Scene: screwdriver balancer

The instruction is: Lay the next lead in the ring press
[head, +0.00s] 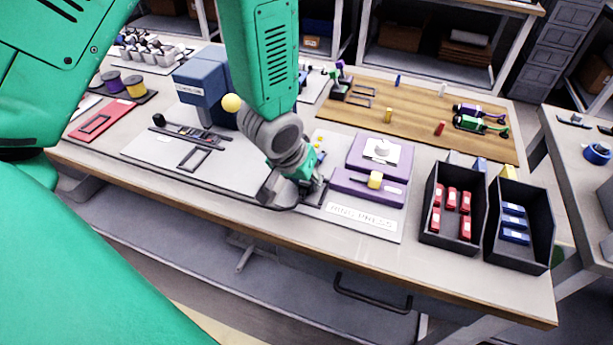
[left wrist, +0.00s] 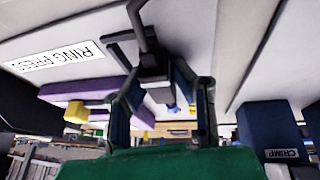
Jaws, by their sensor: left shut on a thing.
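The purple ring press (head: 380,158) stands on a pale mat marked RING PRESS near the front of the bench. It has a white plate on top and a yellow knob (head: 375,180) at its front, and also shows in the left wrist view (left wrist: 85,90). My left gripper (head: 306,195) is low over the mat, just left of the press. In the left wrist view its fingers (left wrist: 165,95) are shut on a small dark piece (left wrist: 153,72). I cannot tell clearly whether this is a lead, and the arm partly hides the spot. My right gripper is not in view.
A blue crimp machine (head: 205,88) stands left of my arm on its own mat. Black bins with red parts (head: 435,195) and blue parts (head: 540,225) sit at the right. A wooden board (head: 410,115) with small parts lies behind the press.

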